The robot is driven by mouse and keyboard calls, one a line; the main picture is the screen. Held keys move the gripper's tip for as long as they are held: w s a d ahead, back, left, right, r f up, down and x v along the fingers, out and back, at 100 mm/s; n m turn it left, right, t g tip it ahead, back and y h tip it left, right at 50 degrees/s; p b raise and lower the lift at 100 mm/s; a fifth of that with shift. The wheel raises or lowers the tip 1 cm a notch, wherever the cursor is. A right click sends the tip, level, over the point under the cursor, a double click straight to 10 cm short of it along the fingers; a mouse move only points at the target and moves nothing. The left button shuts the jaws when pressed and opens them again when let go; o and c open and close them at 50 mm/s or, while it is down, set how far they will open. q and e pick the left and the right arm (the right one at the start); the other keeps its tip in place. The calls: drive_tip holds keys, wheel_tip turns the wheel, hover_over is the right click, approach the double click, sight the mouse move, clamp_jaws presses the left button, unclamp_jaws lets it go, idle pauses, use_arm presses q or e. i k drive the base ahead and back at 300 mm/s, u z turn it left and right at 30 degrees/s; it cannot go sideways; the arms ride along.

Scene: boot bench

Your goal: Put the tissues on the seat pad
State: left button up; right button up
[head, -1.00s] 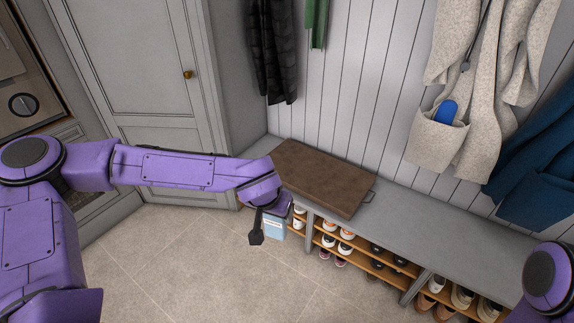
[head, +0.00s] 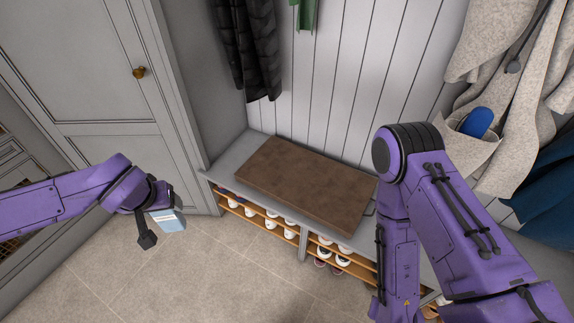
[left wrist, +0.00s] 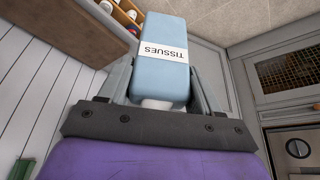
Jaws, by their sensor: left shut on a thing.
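The tissues are a light blue pack with a white label reading TISSUES; the pack (left wrist: 163,65) fills the middle of the left wrist view. It also shows in the head view (head: 172,222), at the end of my left arm. My left gripper (head: 160,212) is shut on the tissues and holds them in the air, left of the bench. The seat pad (head: 305,182) is a brown flat slab on the bench top, with nothing on it. My right arm stands in front of the bench's right part; its gripper is out of the picture.
The grey bench (head: 232,157) holds several shoes on shelves below. A black jacket (head: 247,45) hangs over its left end, and a beige coat (head: 490,130) hangs at right. A tall grey cupboard (head: 100,90) stands at left. The tiled floor before the bench is clear.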

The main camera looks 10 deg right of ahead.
sight(317, 182)
drive_tip(key=z, duration=0.25)
drive_tip(key=i, duration=0.9)
drive_tip(key=z, duration=0.6)
